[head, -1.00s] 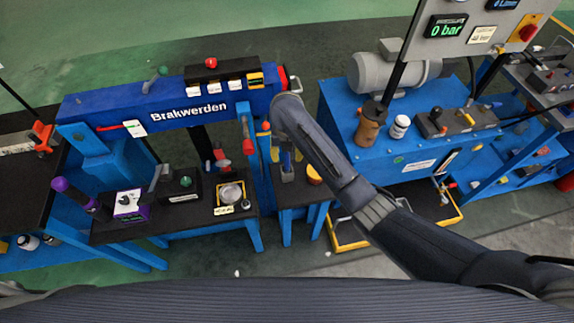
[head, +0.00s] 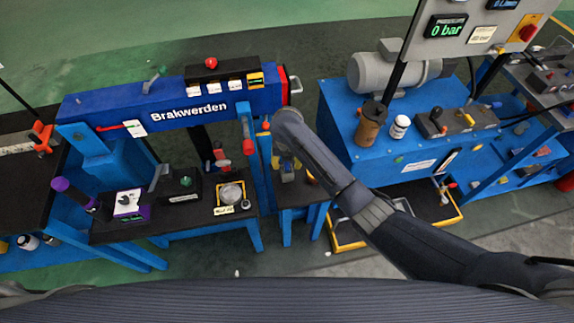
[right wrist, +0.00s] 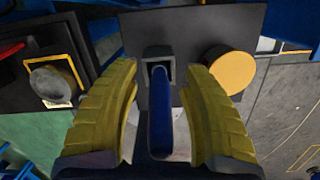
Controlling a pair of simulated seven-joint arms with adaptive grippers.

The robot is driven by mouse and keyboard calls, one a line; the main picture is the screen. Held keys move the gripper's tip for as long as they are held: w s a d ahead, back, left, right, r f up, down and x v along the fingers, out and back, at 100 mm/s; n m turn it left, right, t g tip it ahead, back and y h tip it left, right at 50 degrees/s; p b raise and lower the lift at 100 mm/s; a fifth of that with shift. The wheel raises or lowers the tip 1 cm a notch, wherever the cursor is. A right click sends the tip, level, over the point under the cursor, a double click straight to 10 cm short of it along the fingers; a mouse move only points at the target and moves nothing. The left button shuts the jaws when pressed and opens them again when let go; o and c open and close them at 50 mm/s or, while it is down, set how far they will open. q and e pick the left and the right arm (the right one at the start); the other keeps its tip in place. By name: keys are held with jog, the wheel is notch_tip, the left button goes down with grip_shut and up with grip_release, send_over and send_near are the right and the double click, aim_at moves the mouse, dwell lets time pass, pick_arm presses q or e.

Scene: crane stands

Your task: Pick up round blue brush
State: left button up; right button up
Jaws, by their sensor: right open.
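A blue brush (right wrist: 160,115) with a long rounded handle stands in a small grey square holder (right wrist: 158,54) on a dark table. In the right wrist view the handle points toward the camera; its brush end is hidden. My right gripper (right wrist: 161,105) has its yellow fingers open, one on each side of the blue handle, with gaps visible between handle and fingers. In the head view my right gripper (head: 287,163) is over the holder (head: 287,176) and partly covers the brush. My left gripper is not in view.
A round yellow-topped container (right wrist: 231,72) stands right of the holder, close to one finger. Left is a black table (head: 160,222) with a round dish (head: 230,193) and several tools. The blue "Brakwerden" beam (head: 180,103) runs behind. A blue bench (head: 390,150) stands right.

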jog(key=shift+c, duration=0.3)
grip_shut()
dwell(0.5)
